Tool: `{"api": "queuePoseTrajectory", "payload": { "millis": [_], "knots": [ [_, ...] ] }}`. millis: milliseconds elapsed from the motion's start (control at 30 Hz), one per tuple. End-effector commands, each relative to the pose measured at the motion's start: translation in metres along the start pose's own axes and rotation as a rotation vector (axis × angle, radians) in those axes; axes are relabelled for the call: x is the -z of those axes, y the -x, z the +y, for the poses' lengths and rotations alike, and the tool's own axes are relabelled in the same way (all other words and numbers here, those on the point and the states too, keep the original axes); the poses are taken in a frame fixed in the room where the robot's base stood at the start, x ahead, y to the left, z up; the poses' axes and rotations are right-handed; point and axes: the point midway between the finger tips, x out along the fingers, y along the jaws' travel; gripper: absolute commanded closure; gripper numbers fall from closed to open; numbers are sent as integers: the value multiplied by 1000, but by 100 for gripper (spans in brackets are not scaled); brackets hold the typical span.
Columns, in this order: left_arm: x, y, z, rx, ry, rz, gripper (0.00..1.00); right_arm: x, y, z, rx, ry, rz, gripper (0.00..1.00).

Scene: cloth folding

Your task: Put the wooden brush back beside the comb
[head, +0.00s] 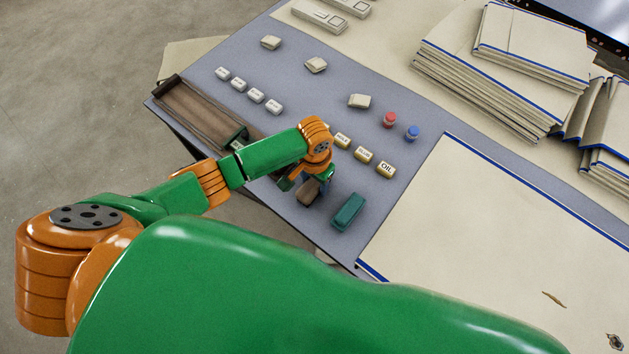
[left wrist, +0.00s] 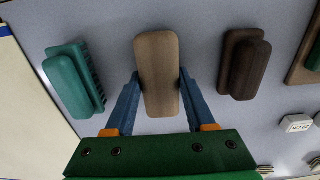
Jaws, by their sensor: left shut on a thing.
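The wooden brush (left wrist: 158,72), a light brown rounded block, stands between the two blue fingers of my left gripper (left wrist: 158,85) in the left wrist view. The fingers are shut on its long sides. In the head view the brush (head: 308,192) shows just below my left gripper (head: 318,184), low over or on the grey table; I cannot tell whether it touches. A teal piece with a row of dark bristles or teeth (left wrist: 72,80) lies to one side, also in the head view (head: 348,212). I cannot tell whether it is the comb. My right gripper is not in view.
A dark brown block with a raised grip (left wrist: 245,66) lies on the brush's other side. A long brown tray (head: 190,108) sits left. White labelled blocks (head: 256,95), yellow labelled blocks (head: 364,154) and red (head: 390,119) and blue (head: 412,132) pots stand beyond. A blue-edged cloth (head: 500,240) lies right.

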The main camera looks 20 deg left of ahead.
Motion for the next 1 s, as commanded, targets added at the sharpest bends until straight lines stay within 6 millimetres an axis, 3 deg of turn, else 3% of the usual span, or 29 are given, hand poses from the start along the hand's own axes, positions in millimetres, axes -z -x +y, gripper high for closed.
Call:
{"api": "queuePoseTrajectory", "payload": {
  "millis": [67,100,200,567,900,1000],
  "knots": [
    [0,-3,0,0,1,0,90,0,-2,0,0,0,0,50],
    [0,-3,0,0,1,-1,40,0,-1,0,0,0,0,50],
    [0,-2,0,0,1,0,15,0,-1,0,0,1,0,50],
    [1,6,0,-1,0,2,15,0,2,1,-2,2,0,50],
    [1,90,1,-2,-1,4,15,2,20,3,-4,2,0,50],
    [1,108,0,-1,0,3,15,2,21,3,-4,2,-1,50]
  ]
}}
